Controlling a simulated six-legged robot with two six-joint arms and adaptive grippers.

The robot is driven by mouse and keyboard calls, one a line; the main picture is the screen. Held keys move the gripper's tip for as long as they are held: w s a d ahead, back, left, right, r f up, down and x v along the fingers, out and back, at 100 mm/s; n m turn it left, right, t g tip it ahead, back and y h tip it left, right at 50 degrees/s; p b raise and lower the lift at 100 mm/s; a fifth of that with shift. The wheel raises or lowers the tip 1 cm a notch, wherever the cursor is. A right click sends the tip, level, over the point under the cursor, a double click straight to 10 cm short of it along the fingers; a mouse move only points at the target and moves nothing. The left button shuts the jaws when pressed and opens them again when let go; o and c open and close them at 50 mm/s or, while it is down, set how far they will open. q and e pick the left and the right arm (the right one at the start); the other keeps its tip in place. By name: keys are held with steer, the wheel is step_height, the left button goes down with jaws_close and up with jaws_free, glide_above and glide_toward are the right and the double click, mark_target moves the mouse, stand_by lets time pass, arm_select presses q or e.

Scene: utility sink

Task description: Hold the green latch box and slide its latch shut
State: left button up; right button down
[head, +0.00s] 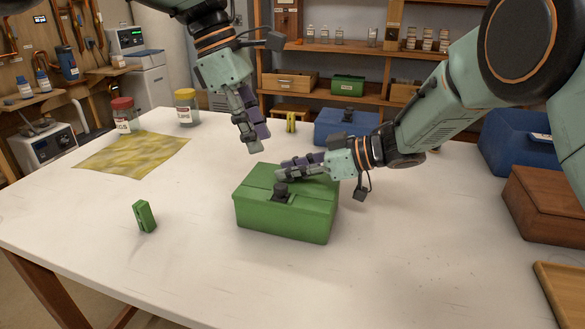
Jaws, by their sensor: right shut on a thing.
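The green latch box (285,218) stands upright on the white table near the middle of the head view. Its dark latch knob (281,191) sits at the front part of the lid. My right gripper (288,168) comes in from the right, lies across the rear right of the lid and is shut on the box. Its fingers hide part of the lid, and the exact grip is hard to see. My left gripper (252,145) hangs above and behind the box, fingers down, apart from the lid and latch. Its fingers look close together, but their opening is unclear.
A small green block (144,216) stands left of the box. A yellow cloth (133,154) and two jars (185,108) are at the back left. A blue box (345,126) stands behind, with a brown box (545,204) at right. The front of the table is clear.

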arm_select(q)
steer(key=shift+c, duration=0.4)
steer(key=shift+w+a+r, duration=0.1)
steer(key=shift+a+r, duration=0.05)
steer(key=shift+a, duration=0.05)
steer(key=shift+c, duration=0.7)
steer(key=a, duration=0.1)
steer(key=a+n+h, duration=0.1)
steer(key=a, duration=0.1)
steer(key=a+h, duration=0.1)
steer(key=a, duration=0.1)
steer(key=shift+w+a+r, duration=0.1)
steer(key=shift+a+r, duration=0.15)
steer(key=shift+r, duration=0.1)
steer(key=c, duration=0.5)
steer(key=a+f+n+h, duration=0.1)
steer(key=a, duration=0.1)
steer(key=s+a+n+h, duration=0.1)
steer(key=a+n+h, duration=0.1)
steer(key=s+a+f+n+h, duration=0.1)
steer(key=a, duration=0.1)
steer(key=shift+s+a+f+n+t, duration=0.15)
steer(key=shift+s+f+n+t, duration=0.05)
steer(key=shift+f+n+t, duration=0.1)
jaws_close()
steer(key=s+f+n+t+h, duration=0.5)
steer(key=s+f+n+t, duration=0.2)
steer(key=n, duration=1.2)
steer(key=shift+f+n+t, duration=0.3)
steer(key=shift+f, duration=0.1)
